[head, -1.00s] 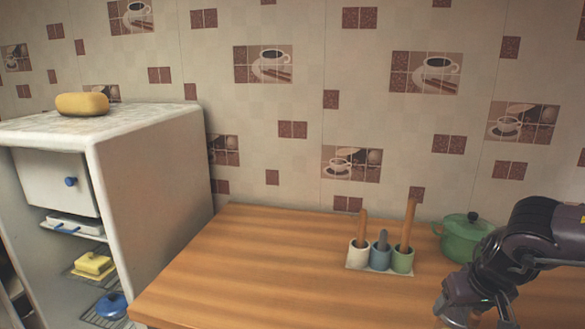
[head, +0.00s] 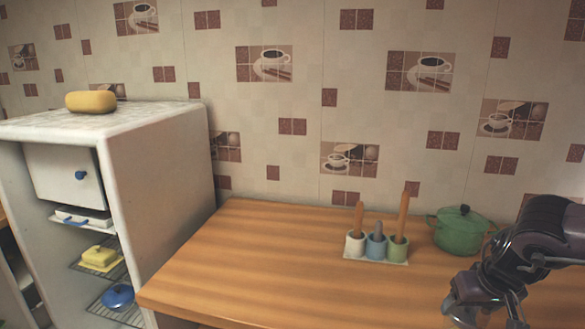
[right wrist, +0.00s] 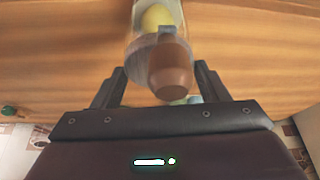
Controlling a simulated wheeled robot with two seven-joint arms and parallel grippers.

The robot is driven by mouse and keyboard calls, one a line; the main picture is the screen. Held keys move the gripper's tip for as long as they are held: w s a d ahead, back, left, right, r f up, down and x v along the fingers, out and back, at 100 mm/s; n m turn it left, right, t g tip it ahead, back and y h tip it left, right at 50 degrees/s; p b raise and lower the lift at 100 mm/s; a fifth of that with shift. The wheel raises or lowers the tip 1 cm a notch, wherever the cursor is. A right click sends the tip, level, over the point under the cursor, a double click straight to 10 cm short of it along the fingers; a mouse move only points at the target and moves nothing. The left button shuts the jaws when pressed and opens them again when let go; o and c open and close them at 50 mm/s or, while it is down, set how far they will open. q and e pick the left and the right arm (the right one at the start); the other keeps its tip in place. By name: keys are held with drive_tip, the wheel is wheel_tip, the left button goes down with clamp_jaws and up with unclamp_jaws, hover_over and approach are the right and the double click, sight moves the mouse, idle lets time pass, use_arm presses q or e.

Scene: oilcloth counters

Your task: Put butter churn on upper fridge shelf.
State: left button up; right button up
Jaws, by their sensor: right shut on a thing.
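The butter churn (right wrist: 172,70) shows in the right wrist view as a clear vessel with a brown end and something yellow inside. My right gripper (right wrist: 158,82) is shut on it, one finger on each side. In the head view my right gripper (head: 482,312) is low at the right, over the counter, and the churn is mostly cut off by the bottom edge. The white fridge (head: 160,165) stands open at the left. Its upper wire shelf (head: 82,266) bears a yellow butter dish (head: 100,257). My left gripper is out of view.
A lower wire shelf (head: 132,315) bears a blue lidded pot (head: 118,296). A yellow loaf-like thing (head: 91,101) lies on the fridge top. On the wooden counter (head: 240,260) stand a utensil holder (head: 376,250) and a green pot (head: 462,232). The counter's left part is clear.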

drive_tip(key=shift+s+d+r, duration=0.1)
drive_tip(key=shift+d+r, duration=0.15)
drive_tip(key=shift+d, duration=0.45)
drive_tip(key=s+d+m, duration=0.2)
drive_tip(key=s+d, duration=0.2)
drive_tip(key=d, duration=0.3)
drive_tip(key=s+f, duration=0.3)
drive_tip(key=s, duration=0.2)
drive_tip(key=shift+f+m+h, duration=0.3)
drive_tip(key=shift+f+h, duration=0.05)
drive_tip(key=shift+h, duration=0.05)
drive_tip(key=shift+a, duration=0.25)
